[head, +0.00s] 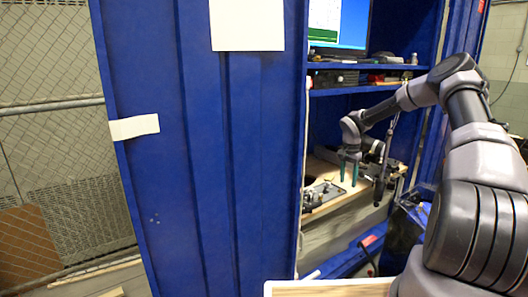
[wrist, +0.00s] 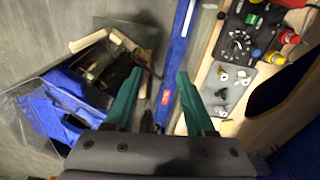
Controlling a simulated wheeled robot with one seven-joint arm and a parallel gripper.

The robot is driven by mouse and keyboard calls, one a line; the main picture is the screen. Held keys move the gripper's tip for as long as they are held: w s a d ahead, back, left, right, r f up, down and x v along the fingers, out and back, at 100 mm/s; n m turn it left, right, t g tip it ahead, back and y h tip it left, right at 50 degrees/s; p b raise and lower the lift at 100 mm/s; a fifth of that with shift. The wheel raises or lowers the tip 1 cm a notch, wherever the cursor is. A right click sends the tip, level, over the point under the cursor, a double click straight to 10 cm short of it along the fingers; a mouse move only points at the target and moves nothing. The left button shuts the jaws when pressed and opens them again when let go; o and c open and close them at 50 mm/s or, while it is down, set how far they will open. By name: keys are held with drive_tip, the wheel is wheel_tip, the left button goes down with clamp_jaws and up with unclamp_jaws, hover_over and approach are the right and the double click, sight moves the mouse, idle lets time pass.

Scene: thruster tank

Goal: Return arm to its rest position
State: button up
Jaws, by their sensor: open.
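My arm (head: 465,110) reaches from the right of the head view into the blue cabinet. My gripper (head: 349,170) hangs over the wooden shelf board, with its two green fingers pointing down. In the wrist view the gripper (wrist: 153,82) shows its green fingers spread wide with nothing between them. Beneath the gap lie the blue cabinet edge and the floor, beside the board.
The wooden board (wrist: 210,60) holds a dark panel with knobs (wrist: 238,42) and a grey plate with small parts (wrist: 222,88). A blue cabinet door (head: 205,170) stands left of the arm. A monitor (head: 340,22) sits on the upper shelf (head: 370,68). A blue bin (wrist: 50,110) is low at left.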

drive_tip(key=s+a+r+n+t+h, duration=0.1)
drive_tip(key=s+a+r, duration=0.1)
drive_tip(key=s+r, duration=0.6)
drive_tip(key=s+a+r+n, duration=0.2)
drive_tip(key=s+r, duration=0.2)
drive_tip(key=r, duration=0.7)
drive_tip(key=s+a+r+n+t+h, duration=0.1)
drive_tip(key=s+a+r, duration=0.1)
drive_tip(key=s+r, duration=0.6)
drive_tip(key=s+a+r+t+y, duration=0.1)
drive_tip(key=s+r, duration=0.3)
drive_tip(key=s, duration=0.3)
drive_tip(key=s+a+r+n+t+y, duration=0.1)
drive_tip(key=s+r+t+y, duration=0.1)
drive_tip(key=s+r, duration=0.2)
drive_tip(key=s+a+r+t+y, duration=0.1)
drive_tip(key=s+r, duration=0.3)
drive_tip(key=s, duration=0.6)
drive_tip(key=shift+a+n+t, duration=0.4)
drive_tip(key=shift+a+t, duration=0.15)
drive_tip(key=shift+t, duration=0.05)
drive_tip(key=shift+w+d, duration=0.1)
drive_tip(key=shift+d, duration=0.05)
